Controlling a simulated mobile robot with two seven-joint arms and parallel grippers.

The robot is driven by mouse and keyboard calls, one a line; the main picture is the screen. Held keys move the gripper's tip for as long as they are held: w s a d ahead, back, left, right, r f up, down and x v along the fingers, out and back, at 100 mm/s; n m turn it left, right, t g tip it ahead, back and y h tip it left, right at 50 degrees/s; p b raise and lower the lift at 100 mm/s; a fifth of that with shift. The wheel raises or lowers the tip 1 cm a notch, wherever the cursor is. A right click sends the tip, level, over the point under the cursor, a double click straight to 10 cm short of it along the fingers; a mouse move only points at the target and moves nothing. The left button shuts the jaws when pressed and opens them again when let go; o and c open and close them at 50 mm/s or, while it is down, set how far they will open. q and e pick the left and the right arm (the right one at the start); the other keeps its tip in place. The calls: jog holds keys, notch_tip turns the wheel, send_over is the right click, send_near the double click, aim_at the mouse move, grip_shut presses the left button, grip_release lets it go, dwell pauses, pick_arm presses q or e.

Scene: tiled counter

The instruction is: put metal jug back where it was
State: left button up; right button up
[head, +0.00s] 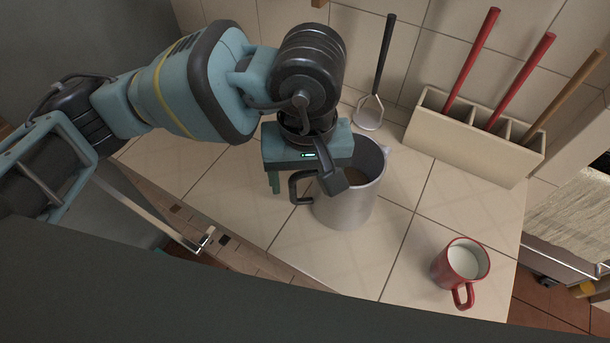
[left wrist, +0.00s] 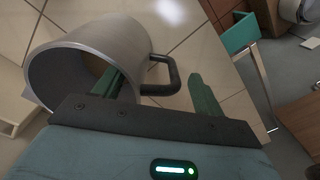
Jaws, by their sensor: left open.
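The grey metal jug (head: 345,208) stands upright on the tiled counter, with something brownish inside. Its black handle (head: 300,188) points left in the head view. My left gripper (head: 297,178) is open at the jug's handle side and partly covers its rim. In the left wrist view the jug (left wrist: 125,38) shows its open mouth, and its handle (left wrist: 172,75) lies between the two spread green fingers (left wrist: 160,82). One finger overlaps the jug's mouth; the other is outside the handle. I cannot tell whether either finger touches the jug. My right gripper is not in view.
A red mug (head: 446,268) with white liquid stands near the counter's front right. A cream divided holder (head: 465,138) with red- and wood-handled tools stands at the back right. A black-handled utensil (head: 384,60) leans on the wall behind the jug. Tiles between jug and mug are clear.

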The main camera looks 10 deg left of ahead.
pick_arm(q)
notch_tip(320, 180, up, 12)
jog(key=shift+f, duration=0.15)
jog(key=shift+d+f, duration=0.1)
dwell(0.6)
